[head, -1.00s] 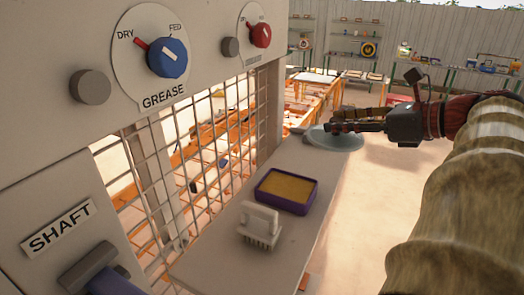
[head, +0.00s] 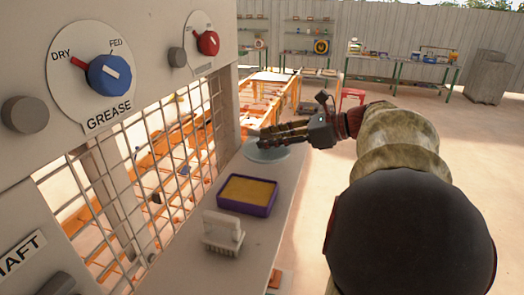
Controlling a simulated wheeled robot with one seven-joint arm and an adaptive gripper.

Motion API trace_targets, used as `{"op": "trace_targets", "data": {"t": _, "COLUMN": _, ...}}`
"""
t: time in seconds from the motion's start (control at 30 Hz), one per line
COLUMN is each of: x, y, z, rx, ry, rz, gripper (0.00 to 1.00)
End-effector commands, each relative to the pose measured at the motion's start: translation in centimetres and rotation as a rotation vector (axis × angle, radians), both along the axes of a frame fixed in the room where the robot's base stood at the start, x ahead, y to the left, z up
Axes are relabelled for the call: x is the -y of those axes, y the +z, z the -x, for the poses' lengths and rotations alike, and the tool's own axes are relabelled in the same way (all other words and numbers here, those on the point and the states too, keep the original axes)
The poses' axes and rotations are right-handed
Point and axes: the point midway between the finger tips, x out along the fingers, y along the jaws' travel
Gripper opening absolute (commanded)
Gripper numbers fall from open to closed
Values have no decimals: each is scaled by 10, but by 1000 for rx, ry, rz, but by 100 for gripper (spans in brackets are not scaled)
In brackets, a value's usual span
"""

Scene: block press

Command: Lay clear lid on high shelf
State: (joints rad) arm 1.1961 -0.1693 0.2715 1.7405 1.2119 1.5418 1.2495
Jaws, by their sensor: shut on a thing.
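The clear lid (head: 262,154) is a round, pale see-through disc at the far end of the grey ledge, in the middle of the head view. My gripper (head: 267,137) is shut on the lid, with its fingers pointing left and covering part of it. I cannot tell whether the lid touches the ledge or is held just above it. Wall shelves (head: 306,36) stand far off at the back fence, one above another; I cannot tell which is the high shelf.
The ledge (head: 262,222) carries a purple tray (head: 247,208) of yellow stuff and a white brush (head: 222,234). A wire mesh (head: 150,160) and a panel with a blue knob (head: 109,72) and a red knob (head: 208,43) border the left. The floor at right is open.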

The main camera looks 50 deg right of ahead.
Motion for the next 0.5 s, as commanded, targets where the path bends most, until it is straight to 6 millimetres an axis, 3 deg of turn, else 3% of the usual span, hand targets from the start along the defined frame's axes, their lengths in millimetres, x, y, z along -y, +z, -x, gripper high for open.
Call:
{"op": "trace_targets", "data": {"t": 0.37, "x": 13, "y": -26, "z": -18, "rx": -1, "ry": 0, "rz": 0, "gripper": 0}}
{"op": "trace_targets", "data": {"t": 0.5, "x": 13, "y": -46, "z": -18, "rx": -2, "ry": -1, "rz": -2, "gripper": 0}}
